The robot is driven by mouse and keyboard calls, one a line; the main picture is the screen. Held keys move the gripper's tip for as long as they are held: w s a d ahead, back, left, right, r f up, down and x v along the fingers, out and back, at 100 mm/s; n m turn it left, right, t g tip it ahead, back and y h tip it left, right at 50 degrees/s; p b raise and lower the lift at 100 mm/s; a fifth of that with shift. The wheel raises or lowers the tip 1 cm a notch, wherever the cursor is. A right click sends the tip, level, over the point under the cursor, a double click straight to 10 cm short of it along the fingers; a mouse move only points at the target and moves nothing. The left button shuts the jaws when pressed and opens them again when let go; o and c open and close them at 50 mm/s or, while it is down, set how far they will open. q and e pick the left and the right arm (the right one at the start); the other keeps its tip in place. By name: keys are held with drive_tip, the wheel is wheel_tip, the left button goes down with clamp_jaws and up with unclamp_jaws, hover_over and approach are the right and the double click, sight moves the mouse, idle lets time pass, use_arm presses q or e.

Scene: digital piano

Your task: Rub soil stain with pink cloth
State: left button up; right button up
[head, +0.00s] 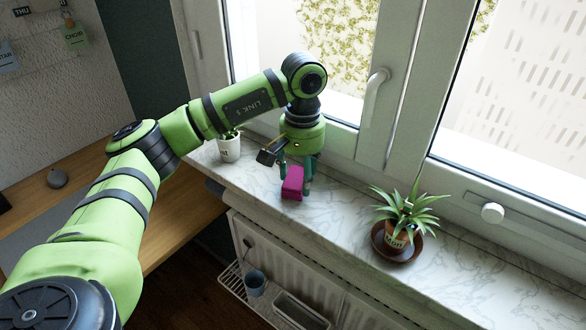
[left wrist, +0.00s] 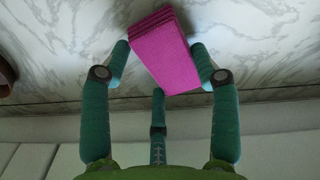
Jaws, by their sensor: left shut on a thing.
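The pink cloth (head: 292,184), a folded block, is at the marble windowsill (head: 345,205) in the head view, near the sill's front edge. My left gripper (head: 297,179) points down and is shut on it. In the left wrist view the cloth (left wrist: 166,52) sits between the teal fingers of the gripper (left wrist: 162,60), its layered edge toward the top. The cloth looks at or very near the marble; I cannot tell if it touches. No soil stain can be made out; the cloth and fingers hide part of the sill. My right gripper is not in view.
A spiky plant (head: 405,220) in a terracotta pot stands on a brown saucer (head: 390,254) to the right. A white pot (head: 229,149) stands behind my arm at left. A window handle (head: 373,108) sticks out above. Marble between cloth and saucer is clear.

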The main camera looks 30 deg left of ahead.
sight(325, 199)
use_arm(q)
drive_tip(key=shift+s+d+f, duration=0.1)
drive_tip(key=shift+s+d, duration=0.05)
drive_tip(key=shift+d, duration=1.1)
drive_tip(key=shift+s+d, duration=0.15)
drive_tip(key=shift+d, duration=2.5)
drive_tip(key=shift+s+d, duration=0.1)
drive_tip(key=shift+d, duration=0.1)
drive_tip(key=shift+b, duration=0.35)
drive_tip(key=shift+a+b, duration=0.3)
drive_tip(key=shift+a, duration=0.15)
drive_tip(key=shift+w+a, duration=0.25)
drive_tip(key=shift+a, duration=1.05)
drive_tip(key=shift+w+a+b, duration=0.1)
drive_tip(key=shift+a+b, duration=0.35)
drive_tip(key=shift+a, duration=1.35)
drive_tip(key=shift+w+a, duration=0.1)
drive_tip(key=shift+a, duration=1.6)
